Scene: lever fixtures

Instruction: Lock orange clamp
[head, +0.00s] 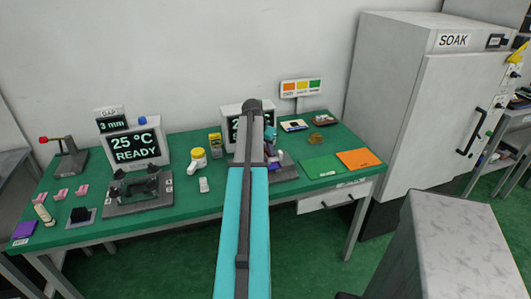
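I cannot make out a clearly orange clamp in the head view. My raised arm covers the middle of the green bench, including much of a fixture (284,174) with a grey base. A small teal and dark part, probably my wrist, shows just right of the arm above that fixture. My gripper's fingers cannot be made out, and neither can any contact with the fixture. A second fixture (138,191) with dark upright parts on a grey base stands on the left half of the bench. A stand with a red-tipped lever (66,158) is at the back left.
The green bench (185,203) carries a "25 °C READY" display (135,146), a yellow-and-white bottle (198,159), pink pieces and small blocks. Green (322,167) and orange (358,158) sheets lie at right. A SOAK cabinet (425,115) and a grey block (460,240) stand right.

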